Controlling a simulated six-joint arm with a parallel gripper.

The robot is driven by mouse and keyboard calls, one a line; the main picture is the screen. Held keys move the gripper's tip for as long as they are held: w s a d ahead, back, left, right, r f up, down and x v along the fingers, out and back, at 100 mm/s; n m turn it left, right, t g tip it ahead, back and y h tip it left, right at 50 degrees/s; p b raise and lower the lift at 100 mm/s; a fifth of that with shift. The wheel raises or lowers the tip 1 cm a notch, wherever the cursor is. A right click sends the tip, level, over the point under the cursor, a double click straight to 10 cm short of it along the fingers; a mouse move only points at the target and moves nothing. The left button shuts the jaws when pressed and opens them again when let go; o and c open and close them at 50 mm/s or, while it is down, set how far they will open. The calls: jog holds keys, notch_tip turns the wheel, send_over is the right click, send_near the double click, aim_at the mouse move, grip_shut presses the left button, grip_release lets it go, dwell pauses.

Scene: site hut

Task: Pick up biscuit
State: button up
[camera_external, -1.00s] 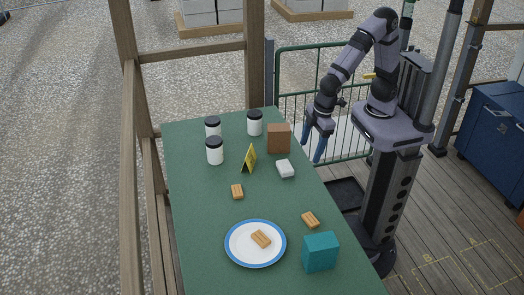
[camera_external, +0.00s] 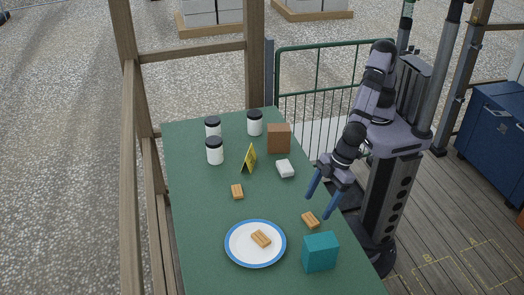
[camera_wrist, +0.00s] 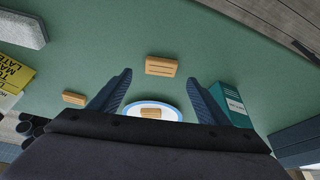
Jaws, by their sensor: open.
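Three tan biscuits show on or above the green table. One biscuit (camera_external: 310,220) lies near the table's right edge, next to the teal box; in the wrist view this biscuit (camera_wrist: 161,66) lies ahead, between the fingers' lines. A second biscuit (camera_external: 237,191) lies on the table left of it and also shows in the wrist view (camera_wrist: 74,98). A third biscuit (camera_external: 261,239) rests on a white plate with a blue rim (camera_external: 236,259). My gripper (camera_external: 318,206) is open and empty, with its blue fingers above the table edge near the first biscuit.
A teal box (camera_external: 320,252) stands close to the first biscuit. A white block (camera_external: 285,169), a brown box (camera_external: 279,138), a yellow sign (camera_external: 249,158) and several black-lidded jars (camera_external: 215,151) stand farther back. The green table (camera_external: 200,215) is bare along its left side.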

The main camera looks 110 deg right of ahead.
aim_at(312, 218)
jog(key=shift+p+x, duration=0.75)
jog(key=shift+x, duration=1.8)
jog(key=shift+s+a, duration=0.1)
jog(key=shift+s, duration=0.05)
jog(key=shift+c, duration=0.3)
jog(key=c, duration=1)
